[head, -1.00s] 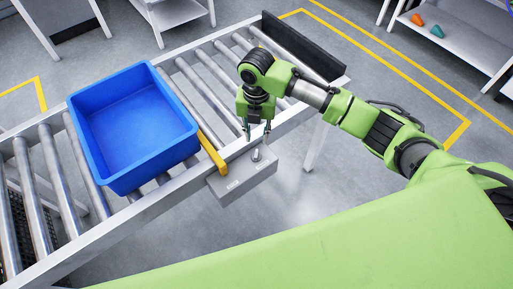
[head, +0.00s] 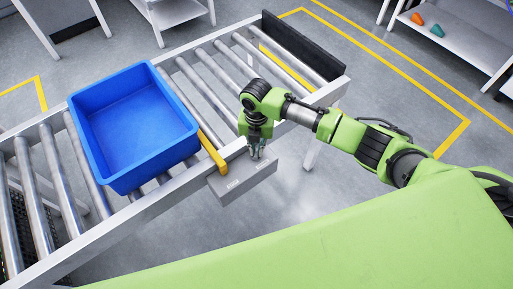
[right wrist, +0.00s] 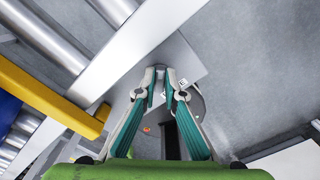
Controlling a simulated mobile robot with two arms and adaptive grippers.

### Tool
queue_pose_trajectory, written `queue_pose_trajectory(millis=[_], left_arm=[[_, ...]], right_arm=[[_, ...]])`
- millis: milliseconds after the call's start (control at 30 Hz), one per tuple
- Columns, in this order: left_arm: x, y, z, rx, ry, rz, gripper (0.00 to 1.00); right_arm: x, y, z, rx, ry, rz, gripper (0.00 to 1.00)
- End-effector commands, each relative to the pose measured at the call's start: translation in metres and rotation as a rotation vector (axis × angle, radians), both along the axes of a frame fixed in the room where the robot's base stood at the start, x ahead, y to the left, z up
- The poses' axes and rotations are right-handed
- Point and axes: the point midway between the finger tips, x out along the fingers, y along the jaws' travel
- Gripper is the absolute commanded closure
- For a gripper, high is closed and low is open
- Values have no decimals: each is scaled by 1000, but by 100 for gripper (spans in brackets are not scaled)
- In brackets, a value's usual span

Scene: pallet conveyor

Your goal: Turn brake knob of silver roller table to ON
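The silver roller table (head: 120,223) runs diagonally across the head view. A grey control box (head: 241,181) is fixed to its near side and carries the brake knob. The knob is mostly hidden by my right gripper (head: 257,157), which points down at the top of the box. In the right wrist view, the fingertips of my right gripper (right wrist: 162,76) are close together with a narrow gap, around the knob. A round dial (right wrist: 197,106) shows partly behind the right finger. A small orange mark (right wrist: 147,129) and a white label are near. The knob's setting cannot be read. My left gripper is out of view.
A blue bin (head: 134,125) stands on the rollers, left of a yellow bar (head: 212,151). A black end stop (head: 302,49) closes the table's far right end. A shelf (head: 464,41) with small coloured pieces stands at the back right. The floor right of the box is clear.

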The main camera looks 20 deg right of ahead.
Motion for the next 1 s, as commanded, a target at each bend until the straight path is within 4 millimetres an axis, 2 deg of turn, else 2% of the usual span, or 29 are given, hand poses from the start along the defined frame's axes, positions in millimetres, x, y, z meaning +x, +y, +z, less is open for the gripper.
queue_pose_trajectory(millis=[467,1000], left_arm=[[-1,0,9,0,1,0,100],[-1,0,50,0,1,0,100]], right_arm=[[0,-1,3,0,0,-74,100],[-1,-2,5,0,1,-530,100]])
